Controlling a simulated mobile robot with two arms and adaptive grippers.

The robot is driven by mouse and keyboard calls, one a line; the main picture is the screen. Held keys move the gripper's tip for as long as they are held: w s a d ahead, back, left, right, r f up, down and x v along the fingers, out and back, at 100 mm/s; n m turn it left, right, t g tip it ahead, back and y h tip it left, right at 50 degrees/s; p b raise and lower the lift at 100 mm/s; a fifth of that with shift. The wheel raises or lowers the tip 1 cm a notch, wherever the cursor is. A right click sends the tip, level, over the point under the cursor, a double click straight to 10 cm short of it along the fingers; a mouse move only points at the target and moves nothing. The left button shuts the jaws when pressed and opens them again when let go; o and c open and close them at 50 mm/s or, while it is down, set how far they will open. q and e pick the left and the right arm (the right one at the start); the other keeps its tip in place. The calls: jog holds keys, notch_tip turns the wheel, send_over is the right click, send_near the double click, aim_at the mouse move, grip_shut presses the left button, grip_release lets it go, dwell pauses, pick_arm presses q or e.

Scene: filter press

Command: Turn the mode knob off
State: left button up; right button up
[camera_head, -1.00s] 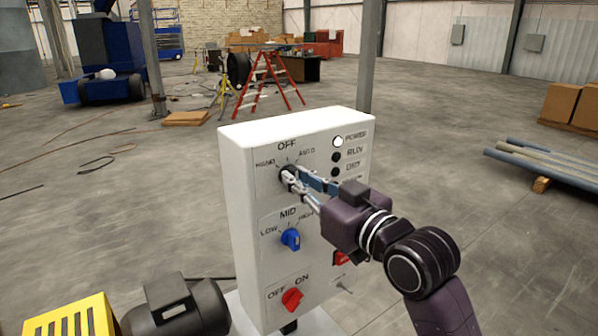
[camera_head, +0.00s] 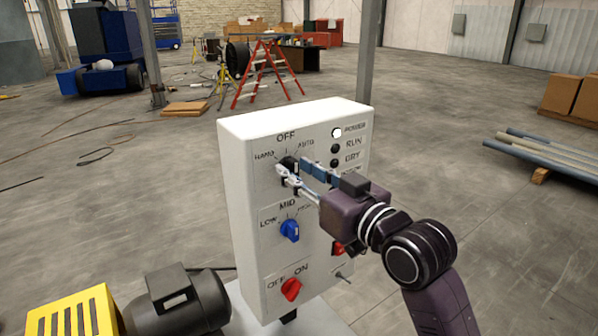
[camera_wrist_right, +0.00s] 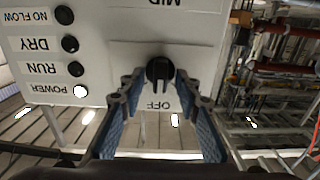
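The mode knob (camera_head: 290,163) is black and sits at the top of the white control box, under the OFF label and between HAND and AUTO. In the right wrist view, which is upside down, the knob (camera_wrist_right: 159,72) has its grip lined up with the OFF label (camera_wrist_right: 161,105). My right gripper (camera_head: 293,168) is at the knob. Its blue-padded fingers (camera_wrist_right: 158,92) are spread, one on each side of the knob, with a gap showing on both sides. In the head view the fingers partly hide the knob. My left gripper is not in view.
Below are a blue LOW/MID/HIGH knob (camera_head: 290,230) and a red OFF/ON knob (camera_head: 291,290). The POWER lamp (camera_head: 337,133) is lit white; lamps beneath are dark. A dark motor (camera_head: 178,302) and a yellow slotted box (camera_head: 75,318) stand at lower left.

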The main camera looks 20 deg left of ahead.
jog(key=shift+d, duration=0.1)
jog(key=v, duration=1.2)
